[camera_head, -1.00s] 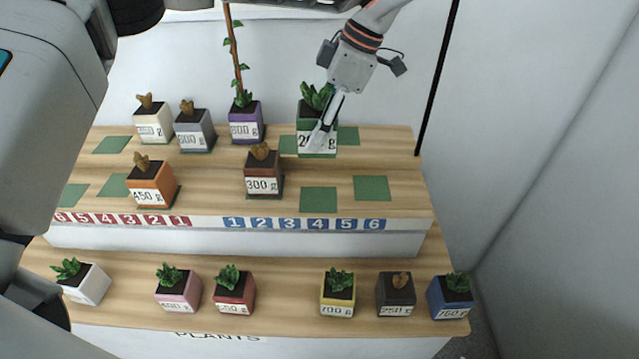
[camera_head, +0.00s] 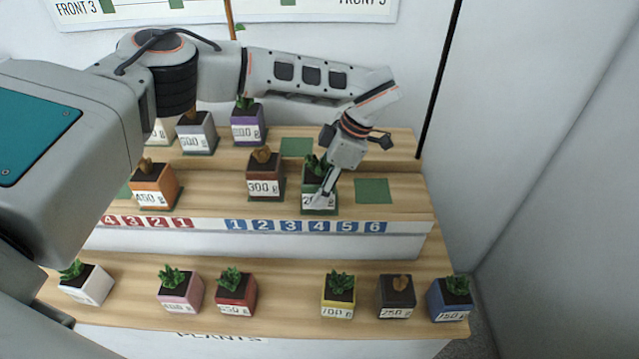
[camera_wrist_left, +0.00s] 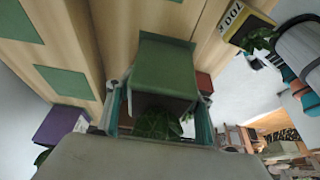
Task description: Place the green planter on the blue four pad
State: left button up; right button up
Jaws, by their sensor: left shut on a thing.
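The green planter (camera_head: 309,176), with a leafy plant in it and a white label in front, is upright at the front row of the upper tier. It is over the blue four pad (camera_head: 332,213), above the blue number 4, and covers most of it. I cannot tell whether it touches the pad. My left gripper (camera_head: 321,196) is shut on the planter from above. In the left wrist view the planter (camera_wrist_left: 165,66) sits between the fingers of the left gripper (camera_wrist_left: 160,108). My right gripper is not in view.
The 300 g brown planter (camera_head: 265,174) stands to the left. An empty green pad (camera_head: 372,191) is to the right, another (camera_head: 296,147) behind. A purple planter (camera_head: 247,125) stands at the back. Several planters, including a yellow one (camera_head: 338,294), line the lower tier.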

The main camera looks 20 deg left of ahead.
pick_arm(q)
jog(key=o, duration=1.2)
jog(key=shift+o, duration=0.2)
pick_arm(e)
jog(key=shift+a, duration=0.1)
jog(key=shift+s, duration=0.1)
pick_arm(q)
jog(key=shift+d+r, duration=0.1)
jog(key=shift+r, duration=0.15)
jog(key=b+v, duration=0.1)
jog(key=v, duration=1)
jog(key=shift+r, duration=0.35)
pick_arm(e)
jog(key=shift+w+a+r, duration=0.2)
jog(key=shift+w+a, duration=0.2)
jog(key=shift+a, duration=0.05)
